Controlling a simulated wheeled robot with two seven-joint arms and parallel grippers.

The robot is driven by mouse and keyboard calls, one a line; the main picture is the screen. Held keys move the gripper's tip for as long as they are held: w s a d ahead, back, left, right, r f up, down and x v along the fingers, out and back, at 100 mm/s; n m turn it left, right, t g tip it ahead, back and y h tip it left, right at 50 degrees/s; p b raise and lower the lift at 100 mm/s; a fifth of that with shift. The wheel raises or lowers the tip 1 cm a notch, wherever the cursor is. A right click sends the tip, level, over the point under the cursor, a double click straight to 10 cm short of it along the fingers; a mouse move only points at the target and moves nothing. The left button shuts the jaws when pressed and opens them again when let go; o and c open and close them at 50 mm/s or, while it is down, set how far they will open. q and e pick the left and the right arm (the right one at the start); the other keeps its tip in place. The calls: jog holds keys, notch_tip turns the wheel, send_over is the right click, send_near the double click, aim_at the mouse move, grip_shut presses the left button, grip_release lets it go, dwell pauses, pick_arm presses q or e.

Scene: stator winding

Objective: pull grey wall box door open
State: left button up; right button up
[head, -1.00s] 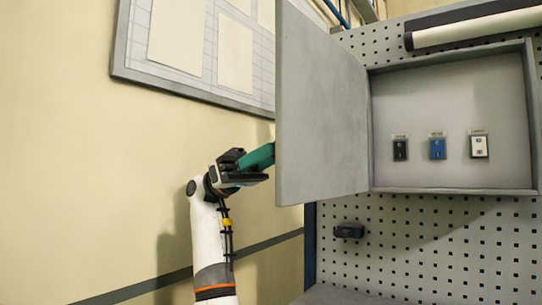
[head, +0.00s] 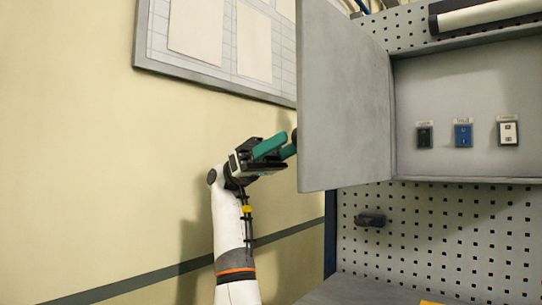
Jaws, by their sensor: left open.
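The grey wall box door (head: 346,105) stands swung wide open on the left side of the grey wall box (head: 465,95). Inside the box, a black, a blue (head: 463,134) and a white switch or key block hang on the back panel. My left gripper (head: 287,146) is at the door's free left edge, with its green fingers apart. The fingertips are close to the edge and partly hidden near it, so I cannot tell whether they touch. A dark round part, perhaps the door's knob, shows at that edge. My right gripper is not in view.
A perforated panel (head: 440,235) carries the box and a small dark holder (head: 370,219). A grey bench top (head: 355,290) lies below. A framed board with paper sheets (head: 195,30) hangs on the left wall. The space left of my arm is clear.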

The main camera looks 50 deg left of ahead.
pick_arm(q)
jog(key=b+v, duration=0.1)
jog(key=v, duration=1)
jog(key=shift+d, duration=0.1)
